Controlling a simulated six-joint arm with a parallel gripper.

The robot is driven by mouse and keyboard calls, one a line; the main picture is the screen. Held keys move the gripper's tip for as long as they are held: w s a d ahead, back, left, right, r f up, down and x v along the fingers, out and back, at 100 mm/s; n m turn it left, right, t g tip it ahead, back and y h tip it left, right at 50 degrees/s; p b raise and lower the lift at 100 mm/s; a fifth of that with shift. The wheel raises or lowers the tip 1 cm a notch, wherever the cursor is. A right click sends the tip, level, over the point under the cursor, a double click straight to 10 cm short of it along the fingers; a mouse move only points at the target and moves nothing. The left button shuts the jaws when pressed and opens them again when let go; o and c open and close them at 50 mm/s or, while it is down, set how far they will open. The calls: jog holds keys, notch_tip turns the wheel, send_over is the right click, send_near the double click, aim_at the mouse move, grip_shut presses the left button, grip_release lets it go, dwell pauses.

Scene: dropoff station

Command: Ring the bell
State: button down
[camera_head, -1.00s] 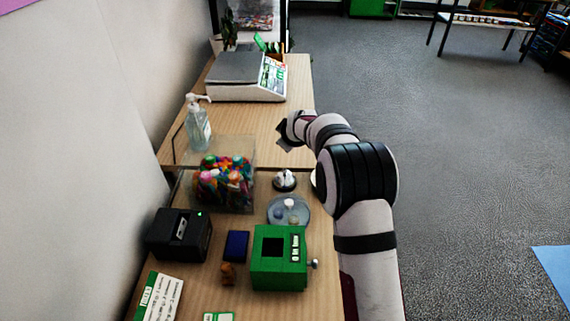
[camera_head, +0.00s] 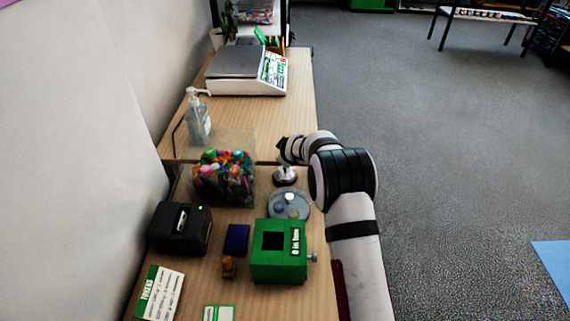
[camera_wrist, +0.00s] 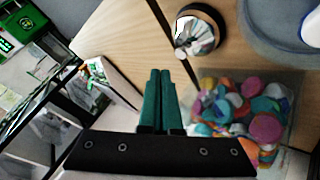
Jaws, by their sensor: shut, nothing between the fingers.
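The bell (camera_head: 285,174) is a small silver dome on a dark round base, standing on the wooden table behind a grey round dish. It also shows in the wrist view (camera_wrist: 197,32), upper middle, to the right of my fingertips. My gripper (camera_head: 281,150) is just beyond the bell in the head view, seemingly above the table and apart from it. In the wrist view its two dark green fingers (camera_wrist: 158,75) are together with nothing between them. The fingertips do not touch the bell.
A clear box of colourful caps (camera_head: 223,178) stands left of the bell. The grey dish (camera_head: 290,206) and a green box (camera_head: 279,260) are in front. A pump bottle (camera_head: 198,120) and a scale (camera_head: 245,70) stand further back. Bare wood lies between scale and gripper.

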jog(key=shift+f, duration=0.8)
dwell(1.4)
jog(key=shift+f, duration=0.4)
dwell(0.3)
jog(key=shift+r, duration=0.4)
jog(key=shift+r, duration=0.1)
notch_tip(320, 180, up, 5)
jog(key=shift+f, duration=0.1)
dwell(0.4)
